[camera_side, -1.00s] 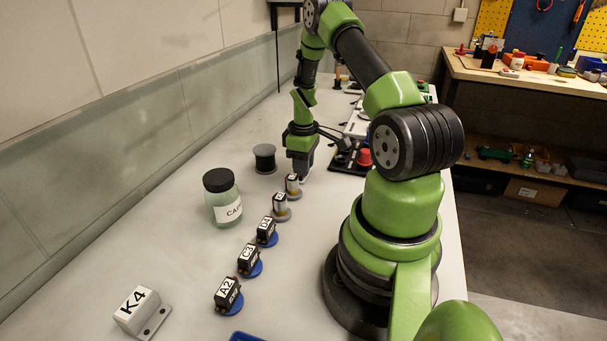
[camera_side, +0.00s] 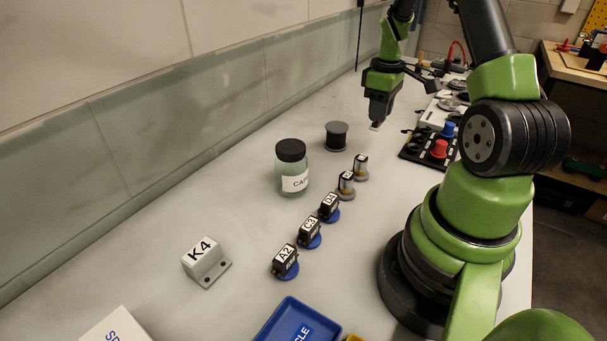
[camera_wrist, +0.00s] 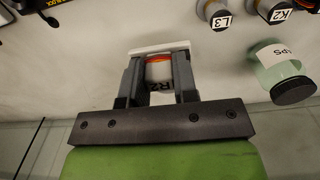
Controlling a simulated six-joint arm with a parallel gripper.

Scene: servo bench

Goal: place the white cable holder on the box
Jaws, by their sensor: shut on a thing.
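My gripper (camera_side: 377,126) is shut on a white cable holder. In the wrist view, the holder (camera_wrist: 160,72) sits between the two fingers (camera_wrist: 158,66). It has a wide white flange at the far end, a red-orange band and a label that seems to read R2. In the side view, only a small pale part of the holder shows under the fingertips, above the bench behind the row of small parts. A white box (camera_side: 115,331) with blue letters is cut off at the bottom left of the side view; only its upper part shows.
A capped jar (camera_side: 292,168) and a dark spool (camera_side: 336,136) stand near my gripper. A K4 block (camera_side: 205,262) and a blue tray (camera_side: 275,318) lie nearer.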

